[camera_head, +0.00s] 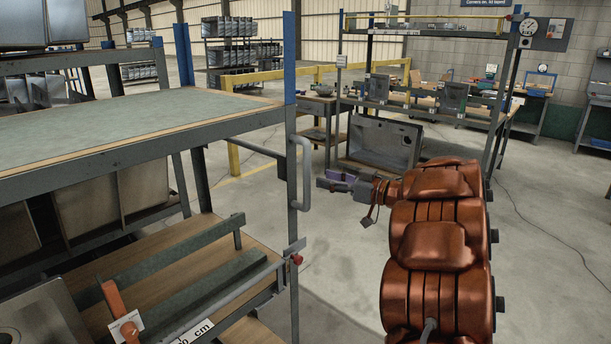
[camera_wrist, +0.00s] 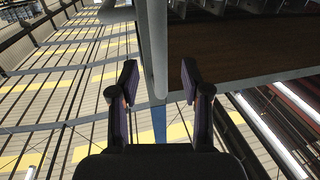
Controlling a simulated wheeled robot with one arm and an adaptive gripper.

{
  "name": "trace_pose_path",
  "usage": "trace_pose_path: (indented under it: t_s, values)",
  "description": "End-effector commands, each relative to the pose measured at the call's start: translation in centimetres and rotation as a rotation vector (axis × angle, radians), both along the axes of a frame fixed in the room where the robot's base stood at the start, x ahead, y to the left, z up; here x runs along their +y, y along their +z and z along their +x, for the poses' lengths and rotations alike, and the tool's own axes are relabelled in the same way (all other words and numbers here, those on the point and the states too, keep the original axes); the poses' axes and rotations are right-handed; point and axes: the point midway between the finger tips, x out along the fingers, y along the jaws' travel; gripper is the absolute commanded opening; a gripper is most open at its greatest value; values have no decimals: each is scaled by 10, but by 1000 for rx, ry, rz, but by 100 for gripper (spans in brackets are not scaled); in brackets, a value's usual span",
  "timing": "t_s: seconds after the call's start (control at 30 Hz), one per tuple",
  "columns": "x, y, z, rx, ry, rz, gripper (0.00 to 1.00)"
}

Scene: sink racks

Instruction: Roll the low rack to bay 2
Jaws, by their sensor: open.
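A grey rack (camera_head: 290,118) with blue-tipped posts stands at the left, with a green-topped shelf above a wooden one. No readable label shows whether it is the low rack. Its upright light grey handle (camera_head: 305,172) is on the near right post. My gripper (camera_head: 320,179) is just right of the handle, pointing left toward it. In the wrist view the open purple fingers (camera_wrist: 158,78) spread either side of the line of the grey handle bar (camera_wrist: 154,45). The bar appears ahead of the fingertips; contact cannot be told. No bay 2 marking is readable.
A metal sink (camera_head: 385,143) sits on another rack behind my gripper. A yellow rail (camera_head: 270,76) and workbenches stand farther back. A red-knobbed bar (camera_head: 297,259) projects at the left rack's lower corner. Open concrete floor (camera_head: 545,230) lies at the right.

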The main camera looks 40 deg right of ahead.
Motion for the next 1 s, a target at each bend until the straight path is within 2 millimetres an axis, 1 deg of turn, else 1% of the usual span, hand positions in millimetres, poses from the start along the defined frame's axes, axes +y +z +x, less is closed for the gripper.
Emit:
trace_pose_path:
  t_s: [0.3,0.5,0.63,0.87,0.93,1.0]
  values:
    - [19,1,41,-1,2,-3,48]
    - [27,1,60,-1,-1,-4,48]
    - [29,1,64,-1,-2,-4,48]
    - [29,1,65,0,-1,-3,48]
    - [29,1,65,0,-1,-3,42]
    - [30,1,65,0,-1,-3,35]
